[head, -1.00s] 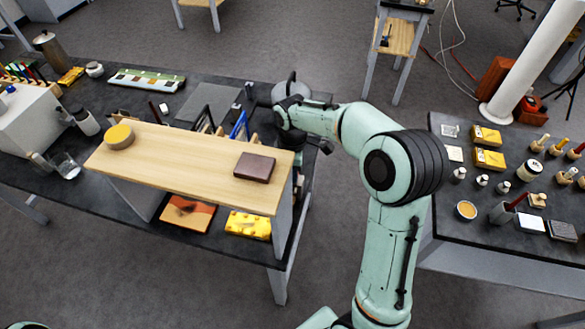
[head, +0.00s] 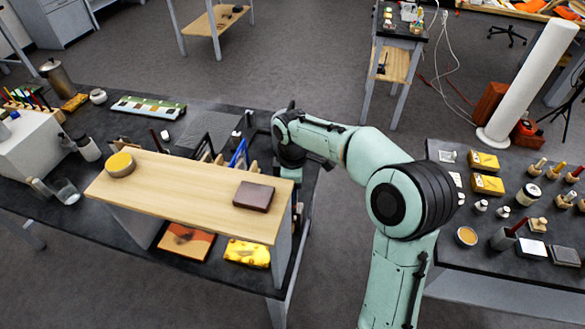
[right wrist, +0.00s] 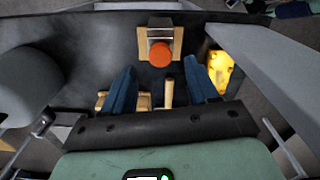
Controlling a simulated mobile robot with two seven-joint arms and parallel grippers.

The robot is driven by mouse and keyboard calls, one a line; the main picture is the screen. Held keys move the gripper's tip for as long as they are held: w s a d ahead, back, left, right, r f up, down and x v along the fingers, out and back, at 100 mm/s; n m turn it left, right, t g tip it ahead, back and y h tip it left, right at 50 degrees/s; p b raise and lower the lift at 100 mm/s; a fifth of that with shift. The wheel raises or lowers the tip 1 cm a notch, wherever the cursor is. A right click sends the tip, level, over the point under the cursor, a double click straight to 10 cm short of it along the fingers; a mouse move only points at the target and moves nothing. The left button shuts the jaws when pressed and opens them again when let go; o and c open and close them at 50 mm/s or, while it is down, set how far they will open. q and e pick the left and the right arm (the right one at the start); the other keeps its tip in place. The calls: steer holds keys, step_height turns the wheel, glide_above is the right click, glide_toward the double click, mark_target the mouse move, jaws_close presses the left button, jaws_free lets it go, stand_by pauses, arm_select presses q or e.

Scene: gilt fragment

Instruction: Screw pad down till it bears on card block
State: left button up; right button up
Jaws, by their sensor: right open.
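In the right wrist view my right gripper (right wrist: 159,68) is open, with two blue fingers apart. Ahead of the fingertips is a small wooden fixture (right wrist: 175,39) with a grey metal part and a round orange-red piece (right wrist: 160,55). I cannot tell whether this is the screw pad. A pale wooden peg (right wrist: 168,93) shows between the fingers, with a wooden piece (right wrist: 144,102) beside the left finger. I cannot pick out the card block for sure. My left gripper is not in view.
The raised wooden shelf (head: 190,188) carries a yellow round tin (head: 120,164) and a brown block (head: 254,196). A yellow spotted item (head: 247,252) lies under it. Grey panels flank the gripper in the wrist view.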

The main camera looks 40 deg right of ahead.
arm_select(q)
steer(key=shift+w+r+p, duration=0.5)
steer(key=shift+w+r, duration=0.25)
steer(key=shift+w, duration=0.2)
arm_select(e)
step_height(320, 180, up, 9)
